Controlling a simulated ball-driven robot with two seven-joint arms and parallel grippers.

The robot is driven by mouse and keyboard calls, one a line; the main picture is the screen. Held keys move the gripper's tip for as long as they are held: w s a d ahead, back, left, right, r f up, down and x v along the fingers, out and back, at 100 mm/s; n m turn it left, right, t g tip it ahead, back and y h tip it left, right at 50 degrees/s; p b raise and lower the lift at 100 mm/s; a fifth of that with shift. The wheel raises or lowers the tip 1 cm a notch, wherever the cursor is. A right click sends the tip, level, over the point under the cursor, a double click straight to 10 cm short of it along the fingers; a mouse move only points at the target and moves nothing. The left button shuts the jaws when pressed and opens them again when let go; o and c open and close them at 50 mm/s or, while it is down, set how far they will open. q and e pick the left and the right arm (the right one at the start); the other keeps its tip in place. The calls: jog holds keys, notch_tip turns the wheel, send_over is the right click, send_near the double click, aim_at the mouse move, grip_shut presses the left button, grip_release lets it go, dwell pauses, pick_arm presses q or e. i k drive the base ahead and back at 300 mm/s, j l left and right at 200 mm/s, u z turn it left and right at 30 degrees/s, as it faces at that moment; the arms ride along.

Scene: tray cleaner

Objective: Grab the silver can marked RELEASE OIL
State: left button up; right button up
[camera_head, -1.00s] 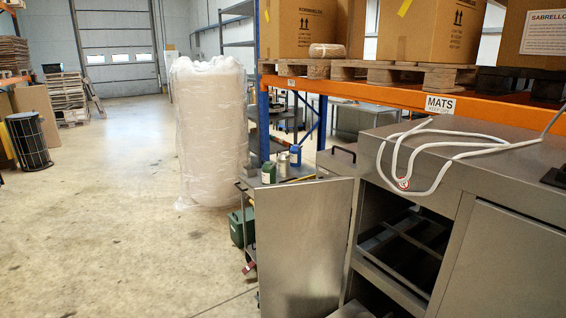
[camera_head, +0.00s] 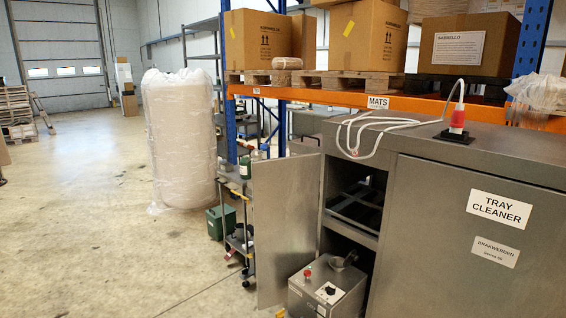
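A small silvery can (camera_head: 254,156) appears to stand on the top of a trolley (camera_head: 231,178), just left of the tray cleaner's open door (camera_head: 287,230). It is small and partly covered by neighbouring items, and I cannot read its label. A dark green bottle (camera_head: 245,167) stands in front of it, and a blue container (camera_head: 265,149) is partly visible behind. Neither of my grippers is in view.
The steel tray cleaner (camera_head: 480,235) fills the right side, with a control box (camera_head: 328,290) low in its opening. A wrapped roll (camera_head: 180,140) stands behind. The floor at left is clear.

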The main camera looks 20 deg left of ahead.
aim_at(256, 154)
jog(key=i+j+z, duration=0.15)
jog(key=z, duration=0.15)
jog(key=i+j+z, duration=0.1)
jog(key=j+z, duration=0.25)
jog(key=i+j+z, duration=0.1)
jog(key=j+z, duration=0.2)
